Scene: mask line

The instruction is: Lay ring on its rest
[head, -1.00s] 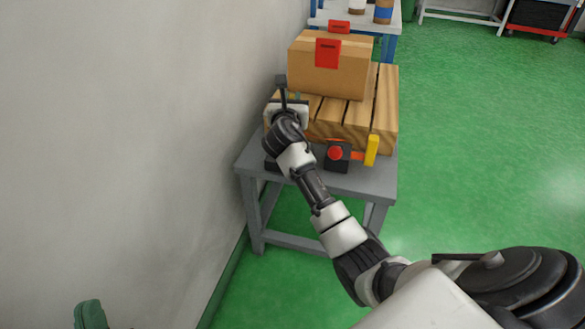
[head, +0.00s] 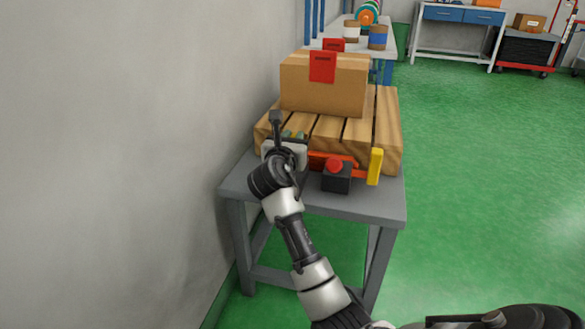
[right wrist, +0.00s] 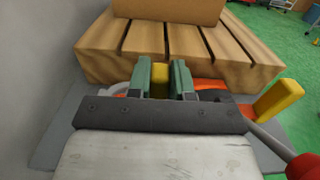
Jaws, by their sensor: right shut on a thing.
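My right gripper (right wrist: 160,82) has green fingers, shut on a small yellow piece (right wrist: 160,80); whether this is part of the ring, I cannot tell. A pale curved edge (right wrist: 118,91), perhaps of the ring, shows just left of the fingers. In the head view my right gripper (head: 293,136) is at the front left of the wooden pallet (head: 385,125), over the grey table. An orange bar (head: 319,159) extends right from beside the gripper to an upright yellow block (head: 375,166), also in the right wrist view (right wrist: 278,102). I cannot make out the rest for certain. My left gripper is out of view.
A cardboard box (head: 325,88) with red labels stands on the pallet. A black box with a red knob (head: 334,165) sits at the front of the grey table (head: 385,205). A wall (head: 110,150) is close on the left. Green floor (head: 480,180) is open on the right.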

